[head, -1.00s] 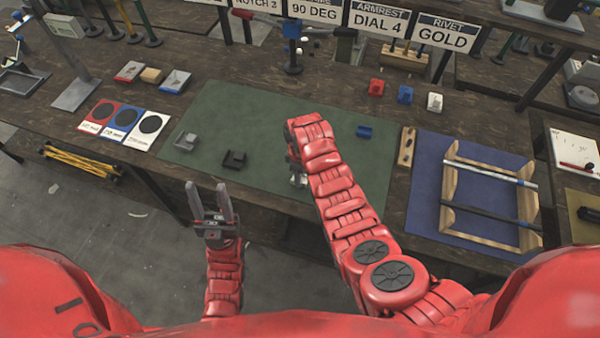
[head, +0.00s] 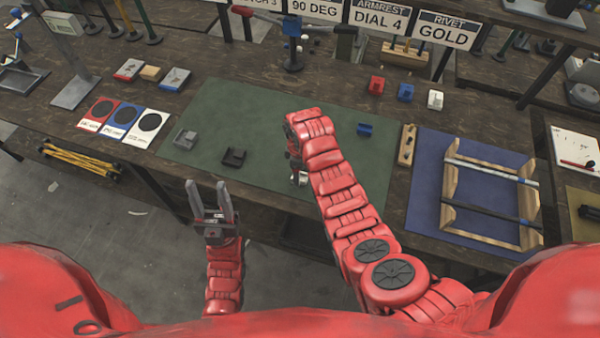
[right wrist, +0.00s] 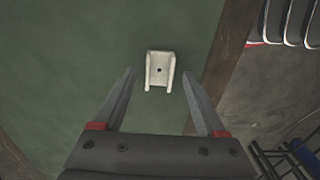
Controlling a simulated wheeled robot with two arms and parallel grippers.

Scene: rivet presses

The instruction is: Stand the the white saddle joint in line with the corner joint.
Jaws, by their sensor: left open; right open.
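The white saddle joint (right wrist: 159,60) lies on the green mat near the mat's edge, its two side walls pointing towards my right gripper (right wrist: 159,74). That gripper is open, its fingers on either side of the joint in the right wrist view; I cannot tell the remaining height. In the head view my right forearm hides most of this spot; a pale bit (head: 302,178) shows beside it. A grey joint (head: 185,140), a black joint (head: 233,157) and a blue joint (head: 365,130) sit on the mat. I cannot tell which is the corner joint. My left gripper (head: 207,186) is open and empty, off the table's front edge.
Red (head: 376,85), blue (head: 405,92) and white (head: 435,99) blocks stand behind the mat (head: 235,105). A wooden frame with rods (head: 490,190) lies on a blue mat to the right. The mat's left part has free room around the grey and black joints.

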